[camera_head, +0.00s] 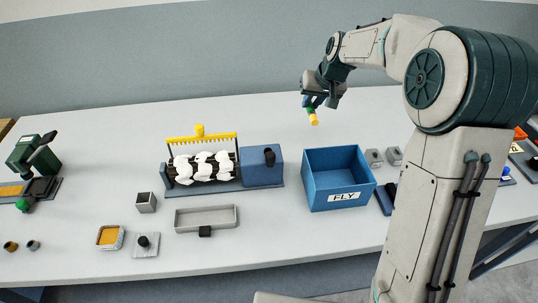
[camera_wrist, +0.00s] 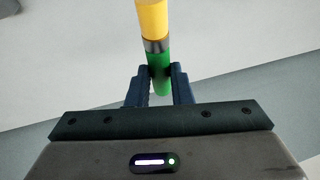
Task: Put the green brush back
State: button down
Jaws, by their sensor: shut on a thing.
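My gripper (camera_head: 309,100) is raised above the back of the table, right of the middle. It is shut on the green brush (camera_head: 314,118), whose yellow end points down. In the wrist view, my gripper (camera_wrist: 160,74) has its two dark blue fingers on either side of the brush's green handle (camera_wrist: 158,60). A dark grey band and a thick yellow end lie beyond the fingers. The brush touches nothing else that I can see. I cannot tell which spot is the brush's own place.
A blue box marked FLY (camera_head: 337,169) stands front right. Left of it is a carding machine (camera_head: 262,166) with white fluff and a yellow comb. The table's back is clear.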

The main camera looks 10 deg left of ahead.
aim_at(302, 152)
jog(key=shift+x, duration=0.9)
notch_tip(302, 152, down, 17)
jog(key=shift+d+f+p, duration=0.15)
jog(key=shift+f+p, duration=0.1)
jog(key=shift+p, duration=0.8)
jog(key=shift+f, duration=0.2)
jog(key=c, duration=1.6)
grip_release()
jog(key=shift+s+r, duration=0.1)
jog(key=shift+o, duration=0.2)
